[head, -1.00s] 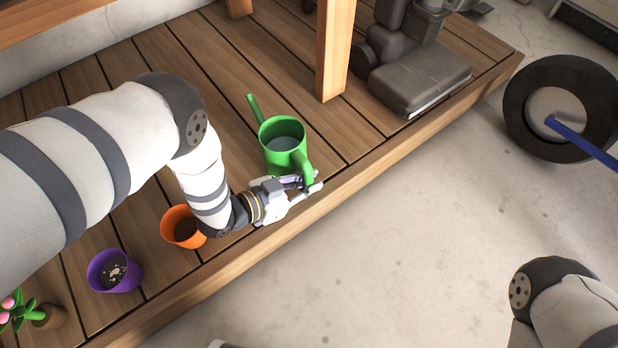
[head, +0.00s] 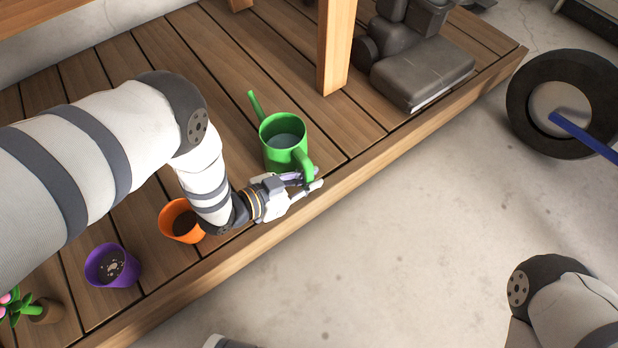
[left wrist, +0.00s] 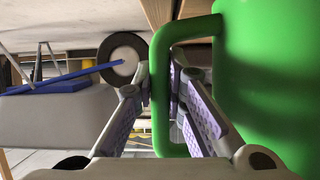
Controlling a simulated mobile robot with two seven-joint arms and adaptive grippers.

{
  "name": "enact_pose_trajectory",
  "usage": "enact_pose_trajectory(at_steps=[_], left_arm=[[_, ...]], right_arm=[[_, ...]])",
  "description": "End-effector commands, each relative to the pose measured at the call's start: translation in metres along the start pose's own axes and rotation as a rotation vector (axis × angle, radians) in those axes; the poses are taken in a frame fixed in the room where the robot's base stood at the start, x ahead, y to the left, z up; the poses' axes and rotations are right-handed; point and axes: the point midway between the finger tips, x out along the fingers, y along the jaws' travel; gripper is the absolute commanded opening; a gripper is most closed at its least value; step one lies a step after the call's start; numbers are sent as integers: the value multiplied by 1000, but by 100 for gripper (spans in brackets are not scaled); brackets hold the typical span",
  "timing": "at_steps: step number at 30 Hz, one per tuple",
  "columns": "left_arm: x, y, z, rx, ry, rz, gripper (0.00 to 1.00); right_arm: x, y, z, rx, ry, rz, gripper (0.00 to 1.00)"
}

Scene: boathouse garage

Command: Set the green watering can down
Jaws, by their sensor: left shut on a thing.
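The green watering can (head: 284,148) is upright at the wooden deck, near its front edge, with its spout pointing to the back left. Its inside looks grey-blue in the head view. My left gripper (head: 307,184) is shut on the can's handle, on the side facing the deck's front edge. In the left wrist view the green handle (left wrist: 161,100) passes between the two fingers, and the can's body (left wrist: 270,70) fills the right side. I cannot tell whether the can's base touches the boards. My right gripper is not in view; only part of my right arm shows at the lower right.
A wooden post (head: 336,45) and a dark grey machine (head: 420,70) are behind to the right. A black wheel (head: 562,100) is on the concrete floor.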

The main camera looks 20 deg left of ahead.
Motion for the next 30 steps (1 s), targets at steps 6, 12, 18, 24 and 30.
enact_pose_trajectory(at_steps=[6,12,18,24,30], left_arm=[[2,0,2,3,4,-1,0],[3,0,4,3,4,-1,14],[2,0,4,1,2,0,35],[2,1,6,-2,-3,1,35],[2,0,6,-1,-2,0,19]], right_arm=[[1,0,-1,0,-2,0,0],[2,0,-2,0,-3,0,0],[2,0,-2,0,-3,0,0],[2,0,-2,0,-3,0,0],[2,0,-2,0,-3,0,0]])
